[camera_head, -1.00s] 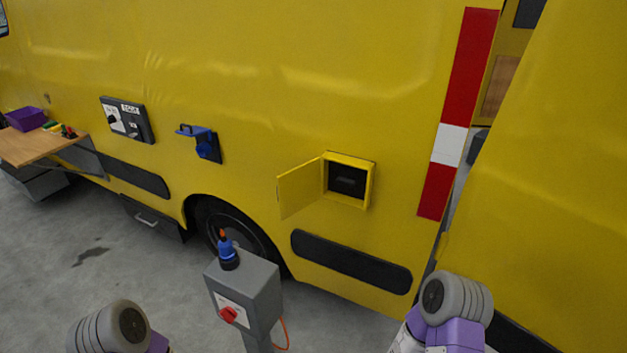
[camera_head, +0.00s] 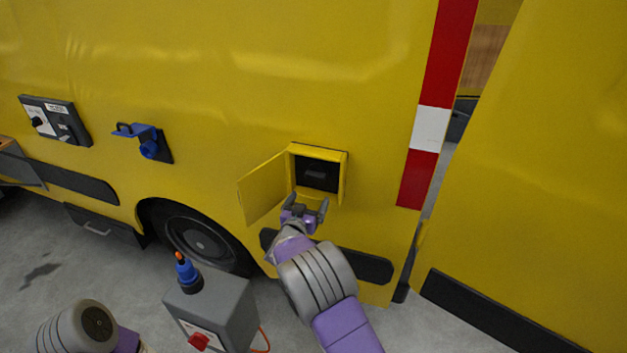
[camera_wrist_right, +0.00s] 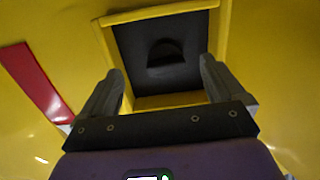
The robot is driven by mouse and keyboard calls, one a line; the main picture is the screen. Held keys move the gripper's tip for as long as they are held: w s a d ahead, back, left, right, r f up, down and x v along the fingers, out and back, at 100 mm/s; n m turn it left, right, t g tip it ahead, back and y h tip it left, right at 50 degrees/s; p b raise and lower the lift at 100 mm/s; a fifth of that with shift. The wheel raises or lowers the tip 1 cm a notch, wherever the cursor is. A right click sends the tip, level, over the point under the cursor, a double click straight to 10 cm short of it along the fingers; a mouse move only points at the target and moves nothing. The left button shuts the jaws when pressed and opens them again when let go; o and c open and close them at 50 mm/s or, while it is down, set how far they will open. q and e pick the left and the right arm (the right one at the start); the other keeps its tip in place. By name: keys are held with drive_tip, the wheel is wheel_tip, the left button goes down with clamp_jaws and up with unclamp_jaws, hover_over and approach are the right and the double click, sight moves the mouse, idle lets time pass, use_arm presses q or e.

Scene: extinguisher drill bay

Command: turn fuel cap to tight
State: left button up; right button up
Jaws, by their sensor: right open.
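The fuel cap (camera_head: 316,175) is a dark shape with a raised grip inside an open yellow box on the yellow vehicle side. It also shows in the right wrist view (camera_wrist_right: 166,52), ahead of my fingers. The box's yellow door (camera_head: 263,190) stands open to the left. My right gripper (camera_head: 306,208) is open and empty, just in front of and below the box opening. In the right wrist view its two fingers (camera_wrist_right: 158,88) are spread apart, with the cap beyond them and not touched. My left gripper is out of view; only part of my left arm shows at the bottom left.
A grey pedestal (camera_head: 215,308) with a red knob and a blue-and-orange item on top stands in front, left of my right arm. A blue fitting (camera_head: 148,142) and a switch panel (camera_head: 55,121) are on the vehicle side further left.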

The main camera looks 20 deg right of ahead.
sight(314, 177)
drive_tip(key=shift+m+h, duration=0.3)
drive_tip(key=shift+h, duration=0.1)
drive_tip(key=shift+w+d+r, duration=0.5)
drive_tip(key=shift+w+d, duration=0.1)
drive_tip(key=shift+w, duration=0.5)
drive_tip(key=shift+w+d+r, duration=0.55)
drive_tip(key=shift+w, duration=0.55)
drive_tip(key=shift+w+d+r, duration=0.5)
drive_tip(key=shift+w+d, duration=0.1)
drive_tip(key=shift+w, duration=0.5)
